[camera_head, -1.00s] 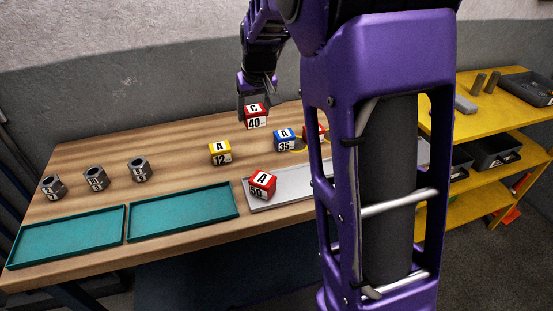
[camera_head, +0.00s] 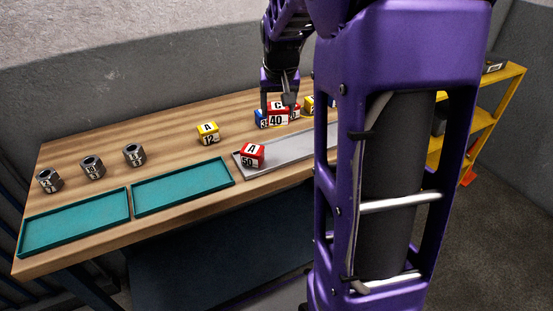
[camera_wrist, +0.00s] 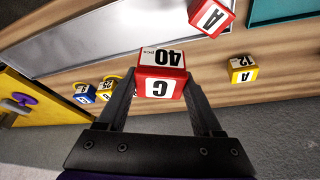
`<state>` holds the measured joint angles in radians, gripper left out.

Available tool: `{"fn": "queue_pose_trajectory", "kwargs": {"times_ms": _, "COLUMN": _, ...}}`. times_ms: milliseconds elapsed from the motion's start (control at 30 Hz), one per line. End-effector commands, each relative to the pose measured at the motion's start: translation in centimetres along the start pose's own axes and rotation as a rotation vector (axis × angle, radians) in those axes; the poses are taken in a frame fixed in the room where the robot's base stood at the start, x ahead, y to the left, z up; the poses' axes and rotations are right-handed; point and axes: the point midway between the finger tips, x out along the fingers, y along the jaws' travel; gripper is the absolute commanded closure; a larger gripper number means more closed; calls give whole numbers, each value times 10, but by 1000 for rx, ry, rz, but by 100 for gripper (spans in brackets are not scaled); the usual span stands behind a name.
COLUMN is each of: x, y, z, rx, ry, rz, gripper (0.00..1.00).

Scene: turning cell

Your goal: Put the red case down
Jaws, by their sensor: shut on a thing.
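The red case marked C 40 (camera_head: 278,117) is between the fingers of my gripper (camera_head: 280,98), which is shut on it. In the wrist view the same red case (camera_wrist: 160,84) sits between both fingertips (camera_wrist: 158,90), its label faces in plain sight. Whether the held case touches the table is hard to tell. Another red case, A 50 (camera_head: 252,155), sits at the left end of the grey tray (camera_head: 290,150).
A yellow case, A 12 (camera_head: 207,134), stands on the wooden table left of my gripper. Another yellow case (camera_head: 309,104) is to the right. Two teal trays (camera_head: 183,186) lie empty along the front, with hex nuts (camera_head: 92,167) behind. A yellow shelf (camera_head: 483,120) stands at right.

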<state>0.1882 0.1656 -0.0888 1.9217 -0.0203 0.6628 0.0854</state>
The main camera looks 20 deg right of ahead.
Motion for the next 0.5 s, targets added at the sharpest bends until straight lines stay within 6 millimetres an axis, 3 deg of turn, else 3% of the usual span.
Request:
{"fn": "queue_pose_trajectory", "kwargs": {"times_ms": 133, "x": 6, "y": 5, "z": 4, "rx": 13, "ry": -1, "rz": 6, "gripper": 98}}
{"fn": "queue_pose_trajectory", "kwargs": {"times_ms": 300, "x": 37, "y": 5, "z": 17, "rx": 13, "ry": -4, "rz": 7, "gripper": 98}}
{"fn": "queue_pose_trajectory", "kwargs": {"times_ms": 500, "x": 57, "y": 5, "z": 25, "rx": 13, "ry": -1, "rz": 6, "gripper": 98}}
